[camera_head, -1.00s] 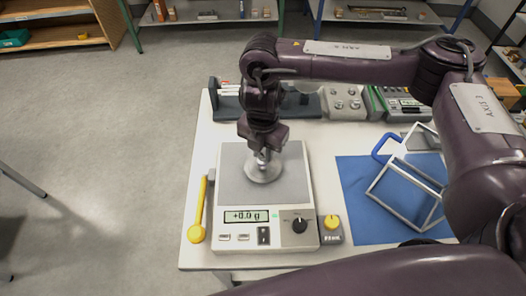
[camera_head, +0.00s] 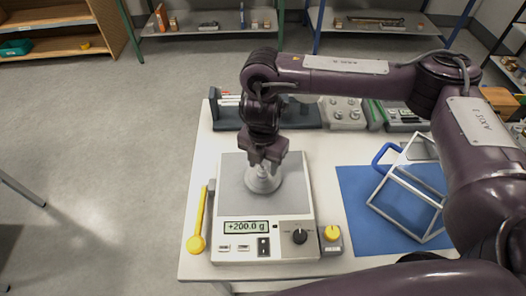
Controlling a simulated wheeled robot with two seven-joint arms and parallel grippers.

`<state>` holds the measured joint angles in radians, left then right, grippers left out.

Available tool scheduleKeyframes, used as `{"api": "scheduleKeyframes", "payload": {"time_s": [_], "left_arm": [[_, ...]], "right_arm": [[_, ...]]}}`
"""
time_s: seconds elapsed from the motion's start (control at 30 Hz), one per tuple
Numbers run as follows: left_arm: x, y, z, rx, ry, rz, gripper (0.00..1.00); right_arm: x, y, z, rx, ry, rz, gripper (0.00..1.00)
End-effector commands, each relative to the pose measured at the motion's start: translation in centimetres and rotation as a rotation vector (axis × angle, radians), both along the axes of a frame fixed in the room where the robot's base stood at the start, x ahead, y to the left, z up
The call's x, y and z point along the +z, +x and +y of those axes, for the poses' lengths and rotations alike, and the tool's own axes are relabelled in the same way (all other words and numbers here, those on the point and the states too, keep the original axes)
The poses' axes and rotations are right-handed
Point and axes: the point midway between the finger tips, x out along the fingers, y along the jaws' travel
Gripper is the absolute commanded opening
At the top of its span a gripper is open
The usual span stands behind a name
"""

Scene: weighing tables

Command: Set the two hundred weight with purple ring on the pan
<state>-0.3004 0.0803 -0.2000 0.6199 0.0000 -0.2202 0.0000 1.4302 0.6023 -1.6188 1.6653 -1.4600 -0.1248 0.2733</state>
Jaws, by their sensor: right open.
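A silvery weight (camera_head: 263,180) stands on the pan (camera_head: 236,198) of the white scale (camera_head: 284,228), near the pan's middle. Its upper part is hidden by my right gripper (camera_head: 264,161), and I cannot make out a purple ring. My right gripper points down just over the weight's top, with its jaws open. The scale's display (camera_head: 246,227) reads +200.0 g. My left gripper is not in view.
A yellow-headed tool (camera_head: 198,230) lies left of the scale, and a small box with a yellow knob (camera_head: 331,237) stands to its right. A wire frame with a blue handle (camera_head: 405,189) stands on a blue mat (camera_head: 357,205).

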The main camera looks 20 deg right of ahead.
Motion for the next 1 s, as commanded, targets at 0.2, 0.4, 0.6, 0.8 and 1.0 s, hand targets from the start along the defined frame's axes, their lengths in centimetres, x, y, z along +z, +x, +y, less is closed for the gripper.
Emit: {"api": "scheduleKeyframes", "payload": {"time_s": [0.2, 0.4, 0.6, 0.8, 1.0], "left_arm": [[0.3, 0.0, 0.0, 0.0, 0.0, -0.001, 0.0], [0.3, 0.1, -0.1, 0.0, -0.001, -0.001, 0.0], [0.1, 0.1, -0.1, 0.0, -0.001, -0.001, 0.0], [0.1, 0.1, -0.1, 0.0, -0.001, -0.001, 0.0], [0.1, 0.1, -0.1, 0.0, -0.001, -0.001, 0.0]], "right_arm": [[3.5, 0.2, 0.0, 0.002, 0.0, -0.008, 0.43], [7.5, 0.2, 0.0, 0.001, -0.001, -0.008, 0.43], [10.5, 0.2, 0.0, 0.001, -0.001, -0.006, 0.43], [11.8, 0.1, 0.0, 0.0, -0.001, -0.002, 0.43], [12.0, 0.1, 0.0, 0.0, -0.001, -0.001, 0.43]]}}
